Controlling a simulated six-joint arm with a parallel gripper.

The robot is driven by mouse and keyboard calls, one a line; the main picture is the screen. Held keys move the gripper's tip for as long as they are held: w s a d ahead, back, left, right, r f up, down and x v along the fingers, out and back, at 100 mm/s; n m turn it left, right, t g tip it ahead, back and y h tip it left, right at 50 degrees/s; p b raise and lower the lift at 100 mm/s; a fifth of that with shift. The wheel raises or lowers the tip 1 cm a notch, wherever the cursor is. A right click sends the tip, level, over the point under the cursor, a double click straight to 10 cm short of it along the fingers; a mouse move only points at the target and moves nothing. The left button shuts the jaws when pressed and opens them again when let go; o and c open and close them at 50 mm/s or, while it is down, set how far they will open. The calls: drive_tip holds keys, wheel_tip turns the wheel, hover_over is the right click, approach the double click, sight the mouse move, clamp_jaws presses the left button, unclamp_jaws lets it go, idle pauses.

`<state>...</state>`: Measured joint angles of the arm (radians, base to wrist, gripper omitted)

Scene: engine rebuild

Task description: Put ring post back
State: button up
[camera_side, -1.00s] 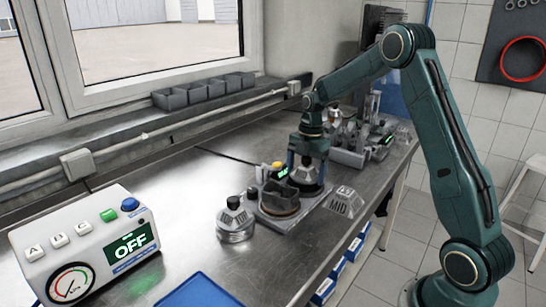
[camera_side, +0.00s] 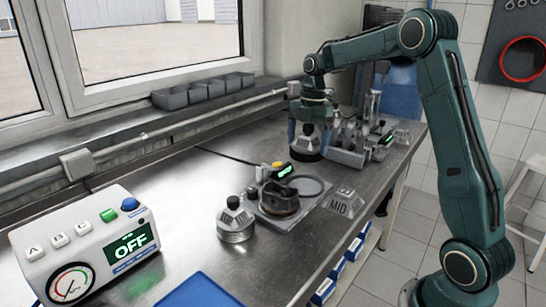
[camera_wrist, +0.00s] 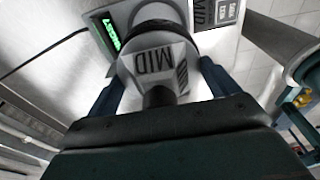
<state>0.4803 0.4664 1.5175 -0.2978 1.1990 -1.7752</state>
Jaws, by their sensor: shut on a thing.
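My gripper (camera_side: 306,135) is shut on a ring post, a grey tapered body marked MID with a dark knob and a dark round base. The held post (camera_side: 306,148) hangs upright above the bench, behind the fixture. In the wrist view the post (camera_wrist: 155,62) sits between the two fingers of my gripper (camera_wrist: 160,95).
A rack of metal parts (camera_side: 350,150) with a green display (camera_side: 386,139) is at the back right, close to the held post. A control box reading OFF (camera_side: 85,245) and a blue tray (camera_side: 200,292) are in front. The left middle of the bench is clear.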

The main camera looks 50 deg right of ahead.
idle(0.5)
drive_tip(key=shift+w+d, duration=0.3)
drive_tip(key=shift+d, duration=0.15)
drive_tip(key=w+d+f, duration=0.2)
drive_tip(key=d, duration=0.4)
drive_tip(key=w+d+f, duration=0.2)
drive_tip(key=d, duration=0.4)
drive_tip(key=shift+f, duration=3.85)
drive_tip(key=shift+f, duration=0.1)
drive_tip(key=o, duration=1.1)
